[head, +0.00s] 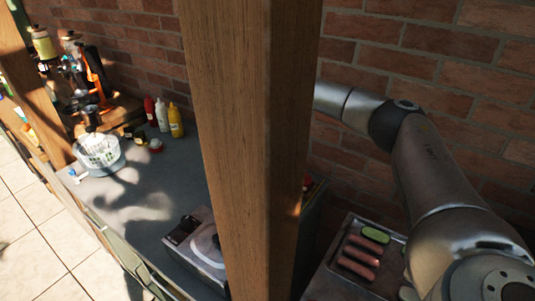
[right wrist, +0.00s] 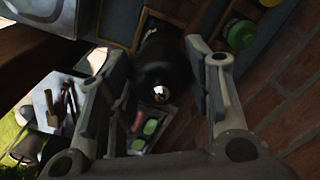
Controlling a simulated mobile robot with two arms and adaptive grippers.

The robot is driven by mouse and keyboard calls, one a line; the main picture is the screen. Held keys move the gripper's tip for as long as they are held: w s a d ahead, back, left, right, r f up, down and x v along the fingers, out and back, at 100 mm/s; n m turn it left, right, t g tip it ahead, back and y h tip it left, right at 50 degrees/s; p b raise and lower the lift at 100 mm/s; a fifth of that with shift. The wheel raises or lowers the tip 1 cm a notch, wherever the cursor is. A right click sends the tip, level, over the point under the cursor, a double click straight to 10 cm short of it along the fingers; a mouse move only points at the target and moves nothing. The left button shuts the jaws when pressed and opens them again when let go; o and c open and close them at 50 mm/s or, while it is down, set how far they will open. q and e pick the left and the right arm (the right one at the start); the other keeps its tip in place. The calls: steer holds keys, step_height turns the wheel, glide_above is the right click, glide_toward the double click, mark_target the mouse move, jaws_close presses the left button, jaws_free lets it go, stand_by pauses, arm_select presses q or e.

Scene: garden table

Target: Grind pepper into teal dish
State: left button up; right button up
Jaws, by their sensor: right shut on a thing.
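My right gripper (right wrist: 154,54) shows in the right wrist view, its two fingers on either side of a dark, rounded object with a shiny tip, which looks like the pepper mill (right wrist: 166,68). It is shut on this mill. In the head view my right arm reaches behind the wooden post, so the gripper and mill are hidden there. I cannot pick out a teal dish for certain. A pale greenish bowl with a white basket-like piece (head: 99,152) stands on the grey counter at the left. My left gripper is in neither view.
A thick wooden post (head: 250,150) blocks the middle of the head view. A tray (head: 338,268) with sausages and a green slice lies right of it. Red, white and yellow bottles (head: 175,120) stand by the brick wall. The grey counter (head: 150,195) has clear room.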

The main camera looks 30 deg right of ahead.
steer(key=o, duration=1)
steer(key=shift+o, duration=0.2)
step_height(320, 180, up, 12)
